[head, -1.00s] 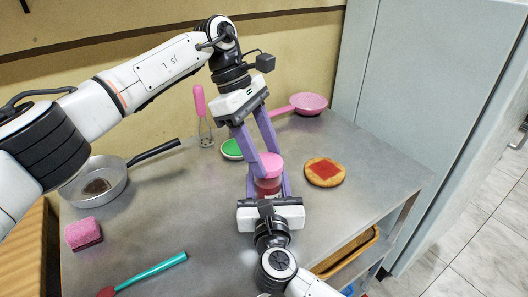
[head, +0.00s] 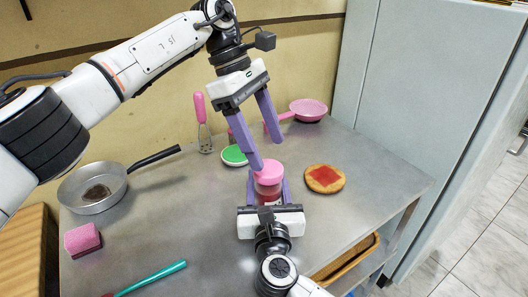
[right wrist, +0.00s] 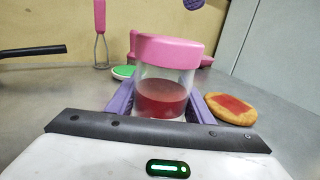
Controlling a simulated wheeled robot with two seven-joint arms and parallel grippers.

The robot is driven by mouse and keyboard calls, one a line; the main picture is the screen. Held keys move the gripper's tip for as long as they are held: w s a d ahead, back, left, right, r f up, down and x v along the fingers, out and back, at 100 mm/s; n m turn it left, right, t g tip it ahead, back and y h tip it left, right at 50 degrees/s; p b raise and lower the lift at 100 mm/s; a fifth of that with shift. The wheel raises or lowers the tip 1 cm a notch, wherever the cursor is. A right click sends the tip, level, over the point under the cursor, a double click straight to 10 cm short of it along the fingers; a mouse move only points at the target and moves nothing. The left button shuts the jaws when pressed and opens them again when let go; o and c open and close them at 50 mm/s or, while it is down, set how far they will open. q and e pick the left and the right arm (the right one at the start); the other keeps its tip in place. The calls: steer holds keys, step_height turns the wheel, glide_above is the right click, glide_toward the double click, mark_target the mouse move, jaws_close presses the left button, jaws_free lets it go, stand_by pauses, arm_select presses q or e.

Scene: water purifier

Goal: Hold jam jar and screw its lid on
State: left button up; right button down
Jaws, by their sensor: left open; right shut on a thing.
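The jam jar (head: 267,198) is clear with red jam inside and stands upright at the middle of the metal table. The pink lid (head: 269,173) sits level on its top, and both also show in the right wrist view, the jar (right wrist: 160,98) and the lid (right wrist: 168,50). My right gripper (head: 268,192) is shut on the jar, with purple fingers at both sides of its body. My left gripper (head: 267,152) is open and empty just above and behind the lid, fingers pointing down. The threads under the lid are hidden.
A round bread with red jam (head: 324,178) lies right of the jar. A green-and-white dish (head: 233,155), pink pan (head: 308,108) and pink-handled masher (head: 203,125) are behind. A grey pan (head: 92,207), pink sponge (head: 82,238) and teal-handled utensil (head: 150,277) are left.

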arm_select(q)
steer(key=shift+c, duration=0.4)
steer(key=n, duration=0.3)
steer(key=shift+d+r+n+y, duration=0.15)
steer(key=shift+n+y, duration=0.15)
steer(key=shift+n, duration=0.1)
steer(key=n, duration=0.4)
steer(key=shift+s+d+r+y, duration=0.1)
steer(key=shift+r+y, duration=0.05)
steer(key=shift+y, duration=0.15)
steer(key=n, duration=0.6)
steer(key=shift+d+r+t+y, duration=0.1)
steer(key=shift+r+t+y, duration=0.2)
steer(key=shift+y, duration=0.1)
steer(key=n, duration=0.4)
steer(key=shift+r+n+y, duration=0.25)
steer(key=shift+n+y, duration=0.05)
steer(key=n, duration=0.4)
steer(key=shift+r+t+y, duration=0.25)
steer(key=shift+t+y, duration=0.15)
steer(key=n, duration=0.3)
steer(key=shift+s+d+r+n, duration=0.1)
steer(key=shift+r+n, duration=0.1)
steer(key=shift+n, duration=0.2)
steer(key=n, duration=0.3)
steer(key=shift+r+y, duration=0.25)
steer(key=shift+y, duration=0.15)
